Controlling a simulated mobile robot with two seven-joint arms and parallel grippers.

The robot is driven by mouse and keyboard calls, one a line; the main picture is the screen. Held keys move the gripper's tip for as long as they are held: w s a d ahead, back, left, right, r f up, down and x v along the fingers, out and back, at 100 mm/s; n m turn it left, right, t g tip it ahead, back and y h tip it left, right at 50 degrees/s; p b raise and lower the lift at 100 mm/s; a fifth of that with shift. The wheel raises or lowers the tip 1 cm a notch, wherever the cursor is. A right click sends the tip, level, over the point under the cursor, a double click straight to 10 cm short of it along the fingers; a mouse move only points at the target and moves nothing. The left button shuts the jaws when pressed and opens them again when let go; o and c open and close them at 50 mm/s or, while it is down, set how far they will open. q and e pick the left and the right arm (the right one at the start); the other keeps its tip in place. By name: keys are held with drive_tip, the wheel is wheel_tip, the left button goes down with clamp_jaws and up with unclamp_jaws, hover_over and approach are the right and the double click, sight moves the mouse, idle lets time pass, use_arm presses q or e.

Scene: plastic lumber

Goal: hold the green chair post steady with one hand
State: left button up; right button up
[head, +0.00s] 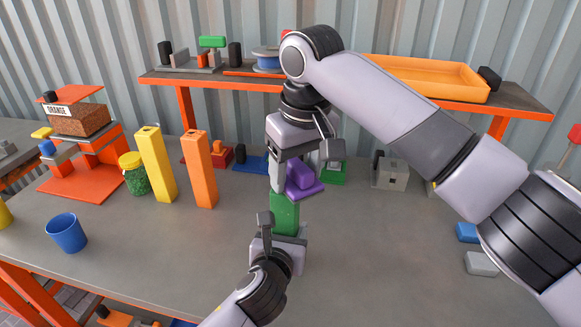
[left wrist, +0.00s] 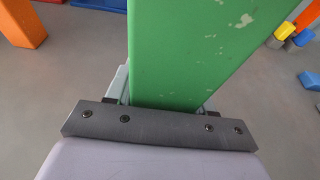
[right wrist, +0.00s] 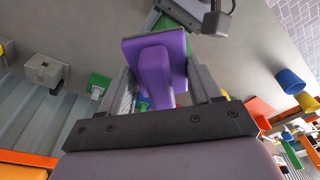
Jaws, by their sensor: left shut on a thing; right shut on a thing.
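The green chair post (head: 285,212) stands upright at the middle of the grey table. My left gripper (head: 284,238) comes in from the front and is shut on it. In the left wrist view the green post (left wrist: 195,55) fills the space between the fingers and has pale scuffs. My right gripper (head: 294,176) points down above the post and is shut on a purple piece (head: 301,180). In the right wrist view this purple piece (right wrist: 153,72) has a flat plate and a raised block. It is at the post's top; whether they touch I cannot tell.
A yellow post (head: 157,166) and an orange post (head: 199,170) stand to the left, beside a green jar (head: 134,175). A blue cup (head: 67,232) is farther left. A raised shelf (head: 225,82) crosses the back. Small blocks (head: 481,263) lie on the right.

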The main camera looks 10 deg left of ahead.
sight(295, 160)
drive_tip(key=shift+r, duration=2.95)
drive_tip(key=shift+r, duration=0.1)
drive_tip(key=shift+r, duration=1.4)
